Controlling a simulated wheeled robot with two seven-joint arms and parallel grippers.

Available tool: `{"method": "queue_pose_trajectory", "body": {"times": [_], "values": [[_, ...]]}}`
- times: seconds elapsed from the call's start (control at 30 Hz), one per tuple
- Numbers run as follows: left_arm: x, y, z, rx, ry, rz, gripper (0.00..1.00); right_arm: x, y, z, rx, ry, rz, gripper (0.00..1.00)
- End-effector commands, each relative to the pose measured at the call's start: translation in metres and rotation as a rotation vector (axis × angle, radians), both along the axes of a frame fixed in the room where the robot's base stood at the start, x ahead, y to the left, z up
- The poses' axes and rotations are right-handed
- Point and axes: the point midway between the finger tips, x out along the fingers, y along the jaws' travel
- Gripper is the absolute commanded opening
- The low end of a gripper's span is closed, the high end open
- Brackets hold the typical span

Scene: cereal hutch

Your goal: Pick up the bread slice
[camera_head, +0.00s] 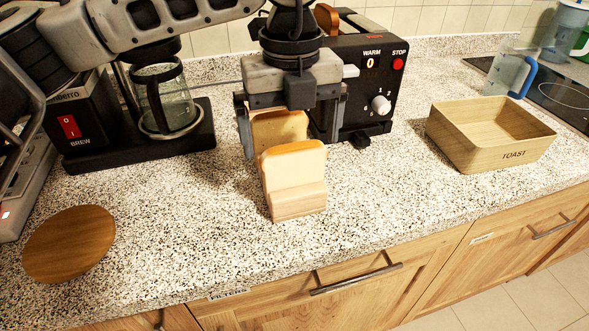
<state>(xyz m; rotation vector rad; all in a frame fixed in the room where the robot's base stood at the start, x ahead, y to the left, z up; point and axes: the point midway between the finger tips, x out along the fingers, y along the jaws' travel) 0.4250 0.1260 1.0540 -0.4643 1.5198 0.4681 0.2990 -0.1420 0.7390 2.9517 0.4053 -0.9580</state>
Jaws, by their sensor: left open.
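A pale bread slice (293,163) with a brown crust stands upright in a small wooden holder (298,203) on the speckled counter. A second bread slice (277,125) stands behind it and is partly hidden by the front slice and the gripper. My left gripper (291,137) points down over the holder from behind, its jaws apart. The rear slice shows between its fingers; I cannot tell whether either finger touches it. My right gripper is not in view.
A black toaster (366,85) stands close behind my left gripper. A coffee maker (95,125) with a glass jug (163,98) is at the left. A wooden box marked TOAST (480,148) is at the right, and a round wooden board (69,244) lies front left.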

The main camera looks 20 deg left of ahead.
Motion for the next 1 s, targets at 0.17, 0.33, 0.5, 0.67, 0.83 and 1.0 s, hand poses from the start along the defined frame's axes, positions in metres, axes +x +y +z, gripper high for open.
{"method": "queue_pose_trajectory", "body": {"times": [0.17,0.33,0.5,0.67,0.83,1.0], "values": [[0.000,0.000,-0.015,-0.001,0.000,0.000,1.00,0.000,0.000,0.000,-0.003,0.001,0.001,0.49],[-0.002,-0.002,-0.031,-0.001,0.004,-0.001,1.00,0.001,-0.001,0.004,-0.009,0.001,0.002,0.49],[-0.002,-0.004,-0.056,-0.001,0.003,0.000,1.00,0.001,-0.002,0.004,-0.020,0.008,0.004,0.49],[-0.002,-0.004,-0.067,-0.002,0.000,-0.001,1.00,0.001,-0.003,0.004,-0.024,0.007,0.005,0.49],[-0.002,-0.004,-0.068,-0.002,0.000,-0.001,1.00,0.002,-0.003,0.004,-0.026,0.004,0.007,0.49],[-0.001,-0.004,-0.067,-0.003,-0.001,-0.001,0.81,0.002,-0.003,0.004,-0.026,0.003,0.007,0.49]]}}
